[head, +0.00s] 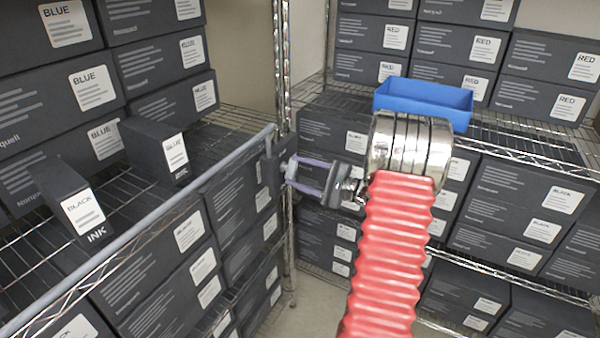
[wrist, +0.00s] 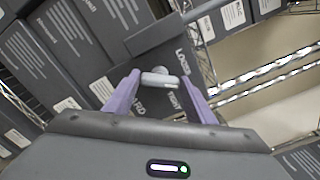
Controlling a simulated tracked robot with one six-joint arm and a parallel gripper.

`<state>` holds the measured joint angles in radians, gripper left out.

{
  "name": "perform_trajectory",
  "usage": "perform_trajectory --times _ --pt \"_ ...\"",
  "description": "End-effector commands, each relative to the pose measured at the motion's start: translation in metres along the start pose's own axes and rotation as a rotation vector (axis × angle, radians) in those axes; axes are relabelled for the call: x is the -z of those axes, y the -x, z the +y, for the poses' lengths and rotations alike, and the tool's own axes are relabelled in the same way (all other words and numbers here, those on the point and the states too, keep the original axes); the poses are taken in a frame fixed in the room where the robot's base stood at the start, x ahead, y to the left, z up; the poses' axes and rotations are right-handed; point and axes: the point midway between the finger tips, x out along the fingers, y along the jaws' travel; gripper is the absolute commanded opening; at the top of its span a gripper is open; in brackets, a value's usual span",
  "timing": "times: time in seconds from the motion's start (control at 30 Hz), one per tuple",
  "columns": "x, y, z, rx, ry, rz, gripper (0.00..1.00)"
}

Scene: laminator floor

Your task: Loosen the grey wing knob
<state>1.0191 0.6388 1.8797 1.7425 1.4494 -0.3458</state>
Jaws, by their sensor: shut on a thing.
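The grey wing knob (wrist: 160,79) shows in the wrist view as a pale bar with rounded ends, between my purple fingertips. My gripper (wrist: 161,82) is shut on it, with one finger at each end. Behind the knob is a dark plate (wrist: 150,45) with white lettering, partly hidden by knob and fingers. In the head view my gripper (head: 291,171) reaches left to the dark bracket (head: 277,155) at the end of a grey rail (head: 170,190).
Wire shelves with dark ink boxes stand left and right. Two BLACK boxes (head: 75,203) (head: 160,148) stand behind the rail on the left shelf. A chrome post (head: 282,60) rises just behind the bracket. A blue tray (head: 424,98) shows above my arm.

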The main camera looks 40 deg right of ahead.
Motion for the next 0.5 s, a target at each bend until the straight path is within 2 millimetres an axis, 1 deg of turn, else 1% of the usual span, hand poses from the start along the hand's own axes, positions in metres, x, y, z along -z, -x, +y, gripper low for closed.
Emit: perform_trajectory --times 0.3,0.5 --pt "0.0008 0.0006 0.0025 -0.001 0.295 0.001 0.28" --pt "0.001 0.0005 0.0038 -0.002 0.456 0.001 0.28"
